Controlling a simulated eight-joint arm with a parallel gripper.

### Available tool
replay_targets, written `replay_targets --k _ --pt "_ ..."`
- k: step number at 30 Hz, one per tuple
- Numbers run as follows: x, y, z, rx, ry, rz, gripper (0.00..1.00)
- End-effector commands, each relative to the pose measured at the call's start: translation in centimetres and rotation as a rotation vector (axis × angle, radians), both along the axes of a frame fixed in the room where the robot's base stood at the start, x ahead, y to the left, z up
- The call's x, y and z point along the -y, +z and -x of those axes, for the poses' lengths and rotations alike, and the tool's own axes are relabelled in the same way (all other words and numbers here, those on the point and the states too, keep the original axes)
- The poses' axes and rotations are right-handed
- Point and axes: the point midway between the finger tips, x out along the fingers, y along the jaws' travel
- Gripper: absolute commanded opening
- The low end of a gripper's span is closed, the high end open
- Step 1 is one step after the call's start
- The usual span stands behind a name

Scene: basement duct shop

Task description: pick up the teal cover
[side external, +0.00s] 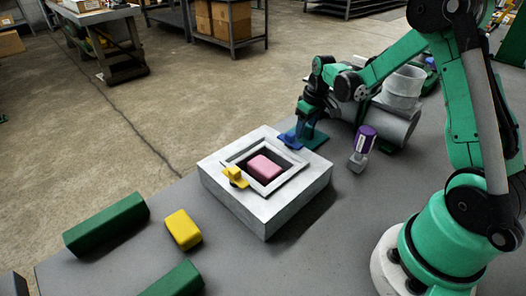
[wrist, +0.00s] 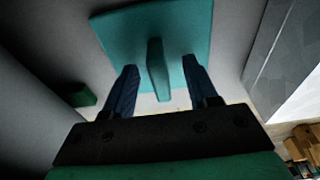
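The teal cover (side external: 317,139) is a flat plate just behind the white box, partly hidden by my gripper in the side view. In the wrist view the teal cover (wrist: 115,33) fills the top middle, with an upright tab (wrist: 157,70) standing from it. My gripper (side external: 296,134) is low over the plate. In the wrist view my gripper (wrist: 159,70) has its two dark blue fingers apart, one on each side of the tab. A gap shows between the tab and each finger.
The white box (side external: 268,220) has a square opening with a pink block (side external: 265,168) inside and a yellow piece (side external: 235,177) on its rim. A purple-and-grey object (side external: 363,147) and grey pipes (side external: 385,125) are right of the cover. A yellow block (side external: 183,229) and green blocks (side external: 107,223) lie at front left.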

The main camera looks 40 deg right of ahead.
Motion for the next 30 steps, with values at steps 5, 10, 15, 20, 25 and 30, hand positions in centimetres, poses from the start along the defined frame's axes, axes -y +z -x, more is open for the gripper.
replay_targets --k 5,10,15,20,25,30 --pt "0.0 0.0 0.0 0.000 0.000 0.000 0.00" --pt "0.0 0.0 0.0 0.000 0.000 0.000 0.00" --pt "0.0 0.1 0.0 0.000 0.000 0.000 0.00" --pt "0.0 0.5 0.0 0.000 0.000 0.000 0.00" --pt "0.0 2.4 0.0 0.000 0.000 0.000 0.00" --pt "0.0 6.8 0.0 0.000 0.000 0.000 0.00"
